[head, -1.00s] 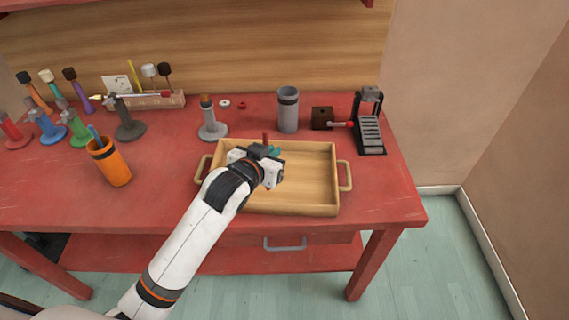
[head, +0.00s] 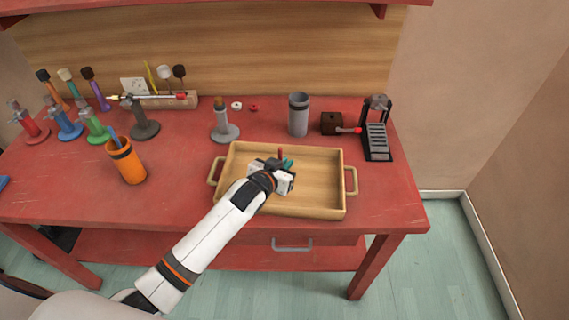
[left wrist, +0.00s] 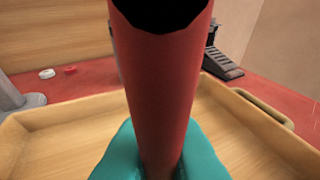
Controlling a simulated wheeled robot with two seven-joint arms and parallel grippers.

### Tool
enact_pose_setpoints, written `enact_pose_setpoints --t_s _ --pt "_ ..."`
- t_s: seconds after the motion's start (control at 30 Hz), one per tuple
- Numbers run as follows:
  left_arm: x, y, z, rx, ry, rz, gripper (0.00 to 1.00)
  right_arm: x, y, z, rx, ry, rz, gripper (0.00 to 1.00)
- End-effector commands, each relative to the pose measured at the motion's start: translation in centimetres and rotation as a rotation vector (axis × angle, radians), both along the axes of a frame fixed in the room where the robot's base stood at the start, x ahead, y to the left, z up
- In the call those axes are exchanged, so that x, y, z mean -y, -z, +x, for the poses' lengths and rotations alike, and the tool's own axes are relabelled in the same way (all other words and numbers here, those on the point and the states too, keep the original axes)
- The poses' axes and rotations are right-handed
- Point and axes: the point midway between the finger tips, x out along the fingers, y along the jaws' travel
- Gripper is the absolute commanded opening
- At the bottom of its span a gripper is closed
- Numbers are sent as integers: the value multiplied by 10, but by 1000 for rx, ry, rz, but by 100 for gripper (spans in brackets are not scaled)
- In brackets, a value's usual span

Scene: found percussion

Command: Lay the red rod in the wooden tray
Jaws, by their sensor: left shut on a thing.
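The red rod (left wrist: 162,75) fills the middle of the left wrist view, close to the camera, with a dark end at the top. My left gripper (head: 284,163) has teal fingertips and is shut on the rod. In the head view only a short red tip of the rod (head: 280,152) shows above the gripper, roughly upright. The wooden tray (head: 322,213) lies on the red table, with a handle at each side. The gripper is over the tray's middle. Whether the rod touches the tray floor is hidden. My right gripper is not in view.
Behind the tray stand a grey stand (head: 224,126), a grey cylinder (head: 298,115), a dark wooden box (head: 331,123) and a black rack (head: 376,130). An orange cup (head: 126,162) stands to the left. The tray around the gripper looks empty.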

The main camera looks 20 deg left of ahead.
Motion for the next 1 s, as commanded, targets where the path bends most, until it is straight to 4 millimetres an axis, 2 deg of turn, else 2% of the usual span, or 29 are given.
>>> enact_pose_setpoints --t_s 0.3,0.33,0.47,0.8,1.0 --pt "0 3 0 1 0 -1 0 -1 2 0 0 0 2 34" --pt "0 3 0 1 0 0 11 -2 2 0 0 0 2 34" --pt "0 2 0 1 0 0 31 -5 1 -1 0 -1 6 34" --pt "0 -2 0 1 0 0 31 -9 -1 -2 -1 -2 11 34" --pt "-5 -9 -24 0 0 -1 31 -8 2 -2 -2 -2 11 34"
